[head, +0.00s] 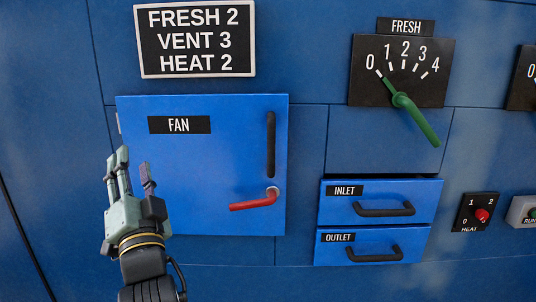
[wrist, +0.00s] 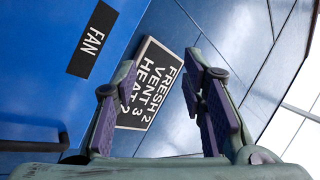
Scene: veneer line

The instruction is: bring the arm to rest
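My gripper (head: 133,164) is raised at the lower left in the head view, in front of the left side of the blue FAN door (head: 190,165). Its fingers are apart with nothing between them. In the wrist view my gripper (wrist: 160,72) also shows spread, empty fingers. Past them are the FRESH 2, VENT 3, HEAT 2 sign (wrist: 150,85) and part of the FAN door (wrist: 60,70). No contact between the fingers and the panel can be seen.
The FAN door has a red lever (head: 254,201). To its right are the FRESH dial (head: 410,85), its green handle's pointed end near 0, the INLET drawer (head: 345,215) with a dark gap above, the OUTLET drawer (head: 335,255) and a red HEAT knob (head: 482,215).

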